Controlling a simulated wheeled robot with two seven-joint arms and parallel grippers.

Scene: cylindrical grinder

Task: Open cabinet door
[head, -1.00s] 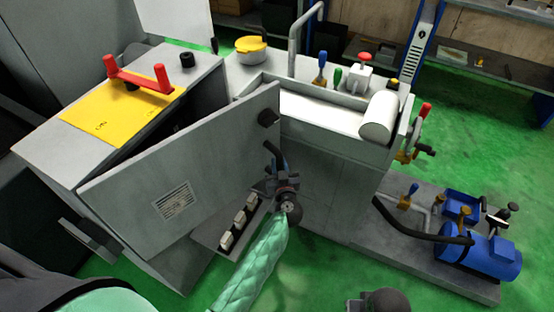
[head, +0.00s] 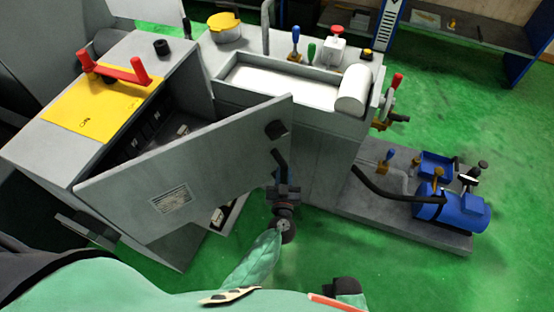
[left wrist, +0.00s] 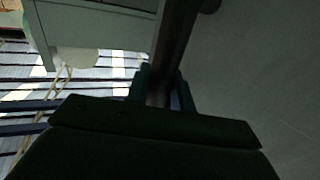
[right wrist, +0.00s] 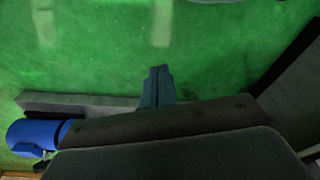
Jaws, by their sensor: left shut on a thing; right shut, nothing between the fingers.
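My left gripper (head: 280,172) is at the door's right edge, shut on a dark bar handle. In the left wrist view the left fingers (left wrist: 163,88) close on this dark handle bar (left wrist: 178,45). My right gripper's fingers (right wrist: 157,85) are shut and empty over green floor in the right wrist view; in the head view its fingers are hidden.
A grey machine body (head: 310,150) with a white-lined trough (head: 285,88) stands right of the door. A blue pump (head: 450,208) sits on a low grey platform (head: 400,222) at the right. Green floor is clear in front of the platform.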

